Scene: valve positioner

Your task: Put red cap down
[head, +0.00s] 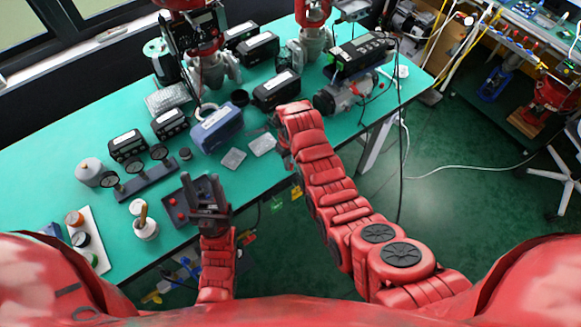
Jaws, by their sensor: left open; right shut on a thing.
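My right gripper (281,152) is at the table's front edge, right of the blue box-shaped device. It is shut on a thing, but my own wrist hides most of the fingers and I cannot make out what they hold. My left gripper (208,191) is open, with its two dark fingers apart, over a dark tray (183,224) at the front of the table. Two small red round pieces, which look like red caps, are on that tray: one farther back (172,201) and one nearer (181,215). The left gripper hides the tray's right part.
The blue device (217,128) and two small grey plates (233,159) (262,145) lie between my grippers. A gauge stand (147,182), a cup with a wooden-handled tool (146,229) and a white tray of jars (91,238) stand left. Black devices and valves crowd the back.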

